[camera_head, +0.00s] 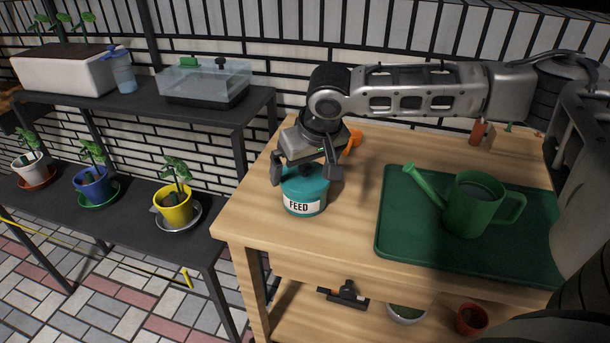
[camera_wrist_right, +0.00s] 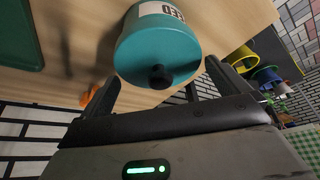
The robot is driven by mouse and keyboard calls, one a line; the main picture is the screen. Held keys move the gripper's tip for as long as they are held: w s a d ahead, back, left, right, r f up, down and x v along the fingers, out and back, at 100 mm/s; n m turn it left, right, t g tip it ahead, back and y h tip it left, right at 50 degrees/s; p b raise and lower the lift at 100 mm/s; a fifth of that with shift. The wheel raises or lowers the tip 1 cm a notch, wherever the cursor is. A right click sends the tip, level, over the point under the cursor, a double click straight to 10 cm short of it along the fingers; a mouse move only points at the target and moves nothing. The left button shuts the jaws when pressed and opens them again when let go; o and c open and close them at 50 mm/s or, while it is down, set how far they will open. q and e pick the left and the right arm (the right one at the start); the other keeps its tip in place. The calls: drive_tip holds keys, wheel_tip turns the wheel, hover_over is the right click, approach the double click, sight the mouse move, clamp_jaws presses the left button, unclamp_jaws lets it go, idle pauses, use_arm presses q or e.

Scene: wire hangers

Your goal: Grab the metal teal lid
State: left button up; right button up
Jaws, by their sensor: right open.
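A teal tin (camera_head: 304,205) labelled FEED stands near the left edge of the wooden table. Its teal lid (camera_head: 296,181) has a black knob (camera_head: 307,170) in the middle. My right gripper (camera_head: 305,172) is above the tin, pointing down, its open fingers on either side of the lid. In the right wrist view the lid (camera_wrist_right: 141,63) and knob (camera_wrist_right: 160,77) lie between the two spread fingers (camera_wrist_right: 160,82). I cannot tell whether a finger touches the lid. My left gripper is not in view.
A green watering can (camera_head: 472,205) stands on a green mat (camera_head: 400,240) right of the tin. An orange object (camera_head: 353,142) lies behind my gripper. A dark shelf (camera_head: 120,215) with potted plants is on the left. The table (camera_head: 262,225) is bare around the tin.

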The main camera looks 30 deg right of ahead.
drive_tip(key=c, duration=0.6)
drive_tip(key=shift+r, duration=0.15)
